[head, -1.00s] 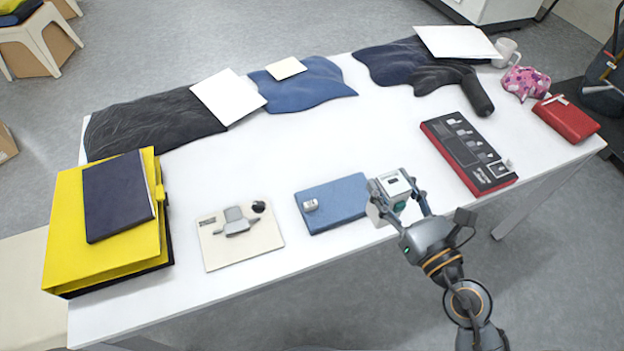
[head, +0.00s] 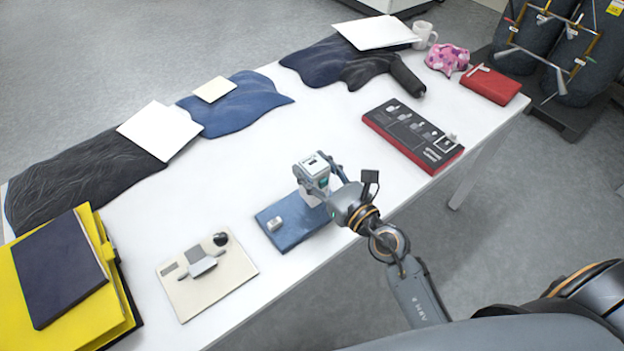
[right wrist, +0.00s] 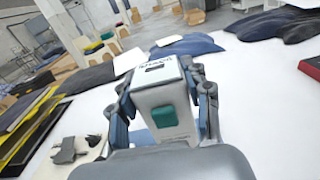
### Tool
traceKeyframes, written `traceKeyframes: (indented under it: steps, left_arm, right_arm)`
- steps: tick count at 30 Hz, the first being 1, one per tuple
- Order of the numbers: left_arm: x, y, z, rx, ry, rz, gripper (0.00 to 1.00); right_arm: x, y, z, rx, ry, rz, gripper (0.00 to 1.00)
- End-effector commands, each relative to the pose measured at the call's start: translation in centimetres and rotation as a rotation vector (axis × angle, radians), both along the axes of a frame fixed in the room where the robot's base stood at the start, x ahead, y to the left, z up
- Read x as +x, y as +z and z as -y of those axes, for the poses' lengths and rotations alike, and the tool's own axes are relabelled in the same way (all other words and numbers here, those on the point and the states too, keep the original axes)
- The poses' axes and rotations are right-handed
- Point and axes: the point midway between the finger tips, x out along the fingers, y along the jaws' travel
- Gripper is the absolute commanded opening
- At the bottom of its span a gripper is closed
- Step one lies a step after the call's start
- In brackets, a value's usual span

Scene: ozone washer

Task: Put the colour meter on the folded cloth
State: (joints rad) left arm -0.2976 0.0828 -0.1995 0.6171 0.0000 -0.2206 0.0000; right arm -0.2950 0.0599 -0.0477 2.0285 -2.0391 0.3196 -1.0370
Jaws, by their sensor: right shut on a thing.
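The colour meter, a white and grey block with a teal button, is between the fingers of my right gripper (head: 318,178). It shows large and upright in the right wrist view (right wrist: 163,105), with a finger on either side. In the head view it covers the far right part of a flat blue folded cloth (head: 292,234). I cannot tell whether it touches the cloth or hangs above it. A small silvery-white object (head: 275,224) lies on the cloth's left part. My left gripper is not in view.
A cream board with a grey device (head: 205,265) lies left of the cloth. A black and red case (head: 413,135) lies to the right. Crumpled fabrics (head: 235,105) line the back. The white table's middle (head: 255,160) is clear.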

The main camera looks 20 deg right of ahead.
Motion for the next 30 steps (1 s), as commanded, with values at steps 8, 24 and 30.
traceKeyframes:
  steps: [8, 24, 30]
  left_arm:
    - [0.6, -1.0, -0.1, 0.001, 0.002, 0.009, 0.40]
    - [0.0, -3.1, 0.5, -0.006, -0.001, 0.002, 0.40]
    - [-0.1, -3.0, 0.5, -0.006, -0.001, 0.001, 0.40]
  right_arm:
    - [1.5, -1.8, 0.0, 0.000, 0.000, 0.002, 0.04]
    - [1.3, -4.8, 0.0, 0.002, -0.001, 0.002, 0.04]
    - [1.3, -4.8, 0.0, 0.001, 0.000, 0.001, 0.71]
